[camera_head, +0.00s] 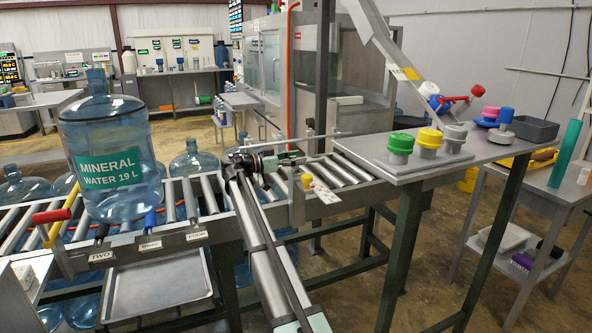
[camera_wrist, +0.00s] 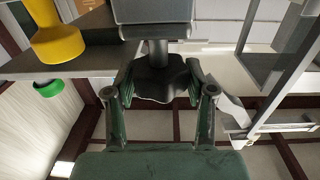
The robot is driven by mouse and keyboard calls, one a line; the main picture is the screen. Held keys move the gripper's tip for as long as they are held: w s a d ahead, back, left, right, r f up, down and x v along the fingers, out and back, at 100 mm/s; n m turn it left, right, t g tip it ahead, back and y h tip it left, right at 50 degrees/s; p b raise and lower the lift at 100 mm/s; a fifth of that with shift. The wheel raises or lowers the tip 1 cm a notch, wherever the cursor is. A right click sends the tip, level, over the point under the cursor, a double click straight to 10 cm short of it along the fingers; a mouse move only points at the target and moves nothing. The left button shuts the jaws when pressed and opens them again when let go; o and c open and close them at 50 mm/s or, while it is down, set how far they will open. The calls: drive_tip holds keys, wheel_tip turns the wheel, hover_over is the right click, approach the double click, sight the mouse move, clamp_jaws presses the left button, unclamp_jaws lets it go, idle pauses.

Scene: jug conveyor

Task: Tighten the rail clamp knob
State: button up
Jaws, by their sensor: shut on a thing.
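In the wrist view, a dark lobed knob (camera_wrist: 160,82) sits on a short grey shaft below a grey block (camera_wrist: 152,10). My gripper (camera_wrist: 160,90) has its two green fingers on either side of this knob and is shut on it. In the head view, my gripper (camera_head: 284,160) is at the conveyor's side rail, beyond the end of my arm. The dark knob cannot be made out there. A yellow knob (camera_head: 307,181) stands on the near rail to the right of my gripper, and a yellow knob (camera_wrist: 57,38) shows at the wrist view's upper left.
A large blue water jug (camera_head: 108,150) stands on the rollers at left. A red-handled lever (camera_head: 51,216) is at the near edge. A metal table (camera_head: 385,166) with green, yellow and grey caps stands at right. A thin horizontal rod (camera_head: 285,141) crosses behind my gripper.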

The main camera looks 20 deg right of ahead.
sight(297, 156)
drive_tip(key=m+g, duration=0.1)
drive_tip(key=m+g+b, duration=0.1)
drive_tip(key=g, duration=0.1)
drive_tip(key=m+g+y, duration=0.1)
drive_tip(key=shift+w+d+g, duration=0.1)
drive_tip(key=shift+w+g, duration=0.2)
drive_tip(key=shift+g, duration=0.1)
drive_tip(key=shift+s+m+g+y+b, duration=0.15)
drive_tip(key=shift+m+g+y+b, duration=0.3)
drive_tip(key=shift+m+g, duration=0.6)
drive_tip(key=shift+s+g, duration=0.1)
drive_tip(key=shift+g, duration=0.15)
drive_tip(key=o, duration=1.2)
drive_tip(key=shift+r, duration=0.15)
wheel_tip(297, 156, up, 10)
drive_tip(key=shift+f, duration=0.1)
